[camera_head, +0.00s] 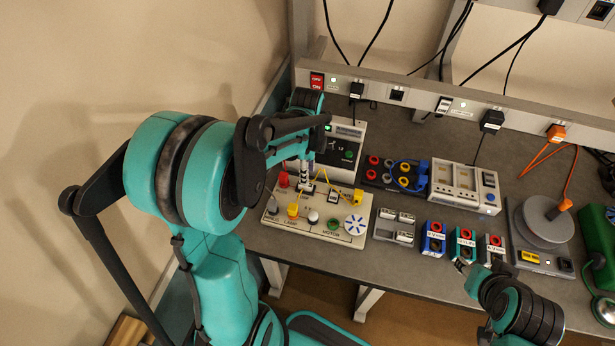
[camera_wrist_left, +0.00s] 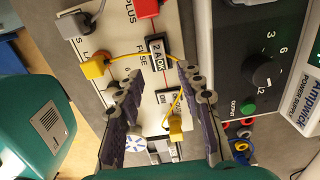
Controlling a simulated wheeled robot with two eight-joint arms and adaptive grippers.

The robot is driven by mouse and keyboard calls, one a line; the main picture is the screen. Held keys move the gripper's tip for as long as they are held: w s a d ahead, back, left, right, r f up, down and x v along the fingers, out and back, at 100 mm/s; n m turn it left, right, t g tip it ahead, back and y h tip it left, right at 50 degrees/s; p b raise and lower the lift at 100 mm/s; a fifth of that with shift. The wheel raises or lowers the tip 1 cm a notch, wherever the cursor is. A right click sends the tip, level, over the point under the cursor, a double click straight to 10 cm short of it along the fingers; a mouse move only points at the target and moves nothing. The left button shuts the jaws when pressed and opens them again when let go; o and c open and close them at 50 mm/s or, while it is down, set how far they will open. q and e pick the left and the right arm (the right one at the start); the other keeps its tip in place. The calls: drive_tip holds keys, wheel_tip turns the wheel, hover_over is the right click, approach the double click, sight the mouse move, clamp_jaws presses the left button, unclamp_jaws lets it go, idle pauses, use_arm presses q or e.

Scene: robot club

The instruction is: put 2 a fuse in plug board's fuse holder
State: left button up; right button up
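The plug board (camera_head: 340,237) is a cream panel with coloured plugs and yellow leads at the table's left. In the left wrist view, a black piece with a white "2 A" label (camera_wrist_left: 157,56) sits at the spot marked FUSE on the board (camera_wrist_left: 120,45). It looks seated in the holder, whose slot is hidden. My left gripper (camera_head: 306,180) is over the board; in the wrist view its fingers (camera_wrist_left: 162,74) are apart on either side, just short of this fuse, with nothing gripped. My right gripper (camera_head: 461,267) is near the table's front edge; its fingers are too small to read.
A grey holder (camera_head: 394,229) with pale labelled pieces stands right of the board. Blue, teal and red-and-white blocks (camera_head: 462,243) stand farther right. A power supply (camera_head: 346,145) stands close behind the board, beside my left arm. Yellow leads (camera_wrist_left: 178,105) cross near the left fingers.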

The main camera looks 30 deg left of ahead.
use_arm(q)
wheel_tip(320, 180, up, 6)
drive_tip(key=p, duration=0.1)
drive_tip(key=s+d+r+n+t, duration=0.2)
drive_tip(key=s+d+n+t, duration=0.1)
drive_tip(key=s+d+n, duration=0.2)
drive_tip(key=s+d+r+n+t, duration=0.2)
drive_tip(key=s+d+n+t, duration=0.2)
drive_tip(key=n, duration=0.6)
drive_tip(key=shift+s+d+r, duration=0.35)
drive_tip(key=shift+s+d, duration=0.15)
drive_tip(key=shift+s, duration=0.55)
wheel_tip(320, 180, down, 8)
drive_tip(key=b, duration=0.8)
drive_tip(key=shift+o, duration=0.3)
drive_tip(key=shift+f, duration=0.15)
